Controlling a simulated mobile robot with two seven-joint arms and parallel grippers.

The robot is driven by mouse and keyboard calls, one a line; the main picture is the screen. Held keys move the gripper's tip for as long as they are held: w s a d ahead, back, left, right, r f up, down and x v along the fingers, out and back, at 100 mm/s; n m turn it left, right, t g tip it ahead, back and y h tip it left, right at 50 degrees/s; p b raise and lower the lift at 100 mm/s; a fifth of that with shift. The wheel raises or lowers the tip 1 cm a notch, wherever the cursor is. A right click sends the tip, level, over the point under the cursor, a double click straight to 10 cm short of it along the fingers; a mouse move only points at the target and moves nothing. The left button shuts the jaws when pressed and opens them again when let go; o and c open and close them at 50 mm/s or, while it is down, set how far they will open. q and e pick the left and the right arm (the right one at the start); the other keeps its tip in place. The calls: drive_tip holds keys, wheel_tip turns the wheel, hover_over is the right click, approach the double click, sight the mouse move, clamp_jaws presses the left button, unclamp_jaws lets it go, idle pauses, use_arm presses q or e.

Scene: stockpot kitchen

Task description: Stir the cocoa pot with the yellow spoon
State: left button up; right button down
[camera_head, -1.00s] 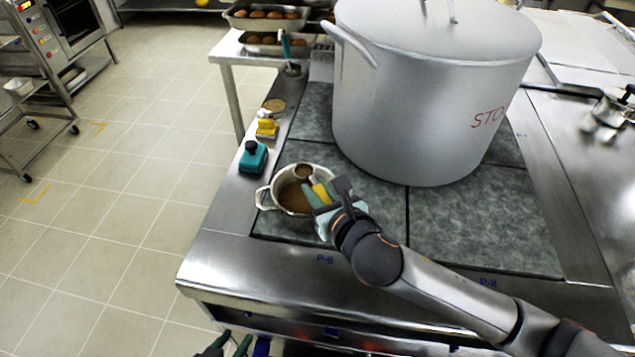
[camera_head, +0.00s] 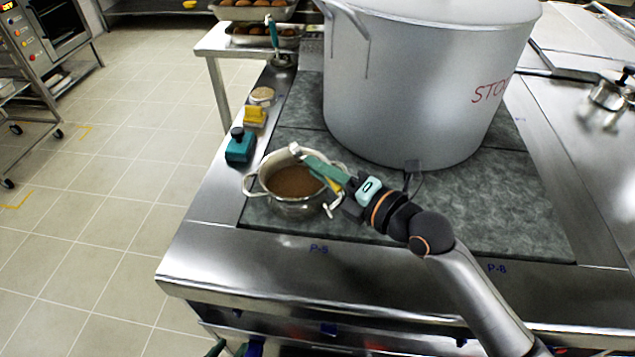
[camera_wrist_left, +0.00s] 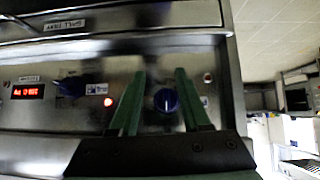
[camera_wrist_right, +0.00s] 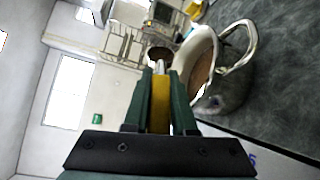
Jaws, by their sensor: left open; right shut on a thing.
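The cocoa pot (camera_head: 293,207) is a small metal pot with brown cocoa inside, standing on the stove's front left plate. My right gripper (camera_head: 318,166) is shut on the yellow spoon (camera_head: 335,184) and reaches over the pot's right side. In the right wrist view, the spoon's yellow handle (camera_wrist_right: 160,104) is between the fingers and its dark round end (camera_wrist_right: 159,54) shows beyond them, with the pot to the right. I cannot tell whether the spoon touches the cocoa or rim. My left gripper (camera_wrist_left: 158,92) is open and empty before the stove's front panel.
A large lidded stockpot (camera_head: 420,100) stands right behind the cocoa pot. A teal block-like item (camera_head: 239,149), a yellow one (camera_head: 254,117) and a small round container (camera_head: 262,96) line the stove's left edge. A blue knob (camera_wrist_left: 166,100) shows between my left fingers.

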drive_tip(key=m+b, duration=0.1)
drive_tip(key=m+y+b, duration=0.1)
drive_tip(key=m+b, duration=0.1)
drive_tip(key=f+m+t+b, duration=0.1)
drive_tip(key=shift+w+d+f+m+y, duration=0.1)
drive_tip(key=shift+w+d+m+y, duration=0.1)
drive_tip(key=shift+d+m+y, duration=0.15)
drive_tip(key=shift+d+m+t+b, duration=0.1)
drive_tip(key=shift+m+t+b, duration=0.2)
drive_tip(key=shift+m+b, duration=0.15)
drive_tip(key=shift+m, duration=0.4)
use_arm(q)
drive_tip(key=shift+h, duration=0.3)
drive_tip(key=shift+w+d+f+b, duration=0.1)
drive_tip(key=shift+w+d+f, duration=0.2)
drive_tip(key=shift+f, duration=0.45)
drive_tip(key=shift+w+d+f+b, duration=0.2)
drive_tip(key=shift+d+f, duration=0.2)
drive_tip(key=shift+f, duration=0.35)
drive_tip(key=shift+w+d+f+b, duration=0.1)
drive_tip(key=shift+w+d+f, duration=0.2)
drive_tip(key=shift+f, duration=0.45)
use_arm(e)
drive_tip(key=shift+w+d+m+t, duration=0.15)
drive_tip(key=shift+m+t, duration=0.25)
drive_tip(key=shift+m, duration=0.2)
use_arm(q)
drive_tip(key=shift+s+f, duration=0.25)
drive_tip(key=shift+s, duration=0.05)
drive_tip(key=shift+r, duration=0.1)
